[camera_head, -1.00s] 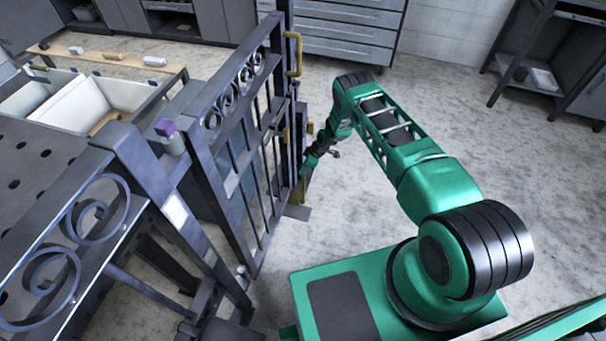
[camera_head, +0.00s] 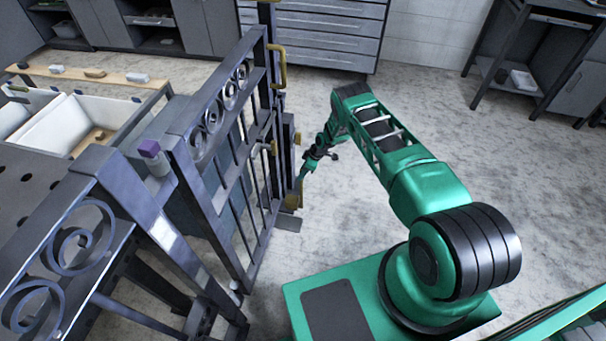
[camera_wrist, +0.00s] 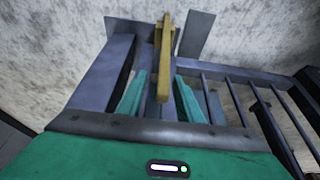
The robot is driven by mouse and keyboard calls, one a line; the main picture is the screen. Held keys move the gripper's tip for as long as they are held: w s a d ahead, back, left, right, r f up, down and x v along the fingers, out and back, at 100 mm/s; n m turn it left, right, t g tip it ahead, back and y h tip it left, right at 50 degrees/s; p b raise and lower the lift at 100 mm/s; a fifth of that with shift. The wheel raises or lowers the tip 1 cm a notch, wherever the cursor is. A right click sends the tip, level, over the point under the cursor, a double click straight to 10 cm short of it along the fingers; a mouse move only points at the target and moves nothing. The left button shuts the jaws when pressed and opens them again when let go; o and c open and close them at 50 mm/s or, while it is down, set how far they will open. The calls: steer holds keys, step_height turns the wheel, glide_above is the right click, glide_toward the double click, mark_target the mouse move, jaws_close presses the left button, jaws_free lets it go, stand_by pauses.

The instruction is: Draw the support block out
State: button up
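A yellow bar (camera_wrist: 164,60) runs down between my gripper's two green fingers (camera_wrist: 160,80) in the wrist view. It appears to belong to the support block, but its join is unclear. The fingers stand apart on either side of the bar, with small gaps visible. In the head view my gripper (camera_head: 302,178) points down beside the gate's free edge. A small yellow piece (camera_head: 293,200) shows just below it, above a grey plate (camera_head: 287,222) on the floor. The dark scroll gate (camera_head: 235,150) stands upright left of my gripper. My fingertips are partly hidden in the head view.
Gate bars (camera_wrist: 245,105) lie close to the right of my fingers in the wrist view. A yellow handle (camera_head: 279,68) sits high on the gate edge. A workbench with white bins (camera_head: 85,122) stands left. The floor (camera_head: 400,90) behind my arm is clear.

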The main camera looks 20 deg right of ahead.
steer(key=shift+r, duration=0.1)
steer(key=v, duration=1)
steer(key=shift+d+r, duration=0.2)
steer(key=shift+r, duration=0.05)
steer(key=s+d+r+m+h, duration=0.15)
steer(key=d+r, duration=0.25)
steer(key=r, duration=0.7)
steer(key=d+r+m+h, duration=0.1)
steer(key=d+r+m, duration=0.25)
steer(key=r, duration=0.85)
steer(key=s+d+r+m+g+h, duration=0.1)
steer(key=s+d+r+m, duration=0.2)
steer(key=s+r, duration=0.75)
steer(key=s+d+r+m, duration=0.25)
steer(key=s+r, duration=0.55)
steer(key=r, duration=0.6)
steer(key=s+a+r+m, duration=0.1)
steer(key=s+r+m, duration=0.1)
steer(key=s, duration=0.9)
steer(key=s+a+r+m+g, duration=0.1)
steer(key=s+r+m, duration=0.2)
steer(key=s, duration=0.7)
steer(key=s+a+r+m, duration=0.2)
steer(key=s+r, duration=0.1)
steer(key=s, duration=0.8)
steer(key=shift+s+m, duration=0.35)
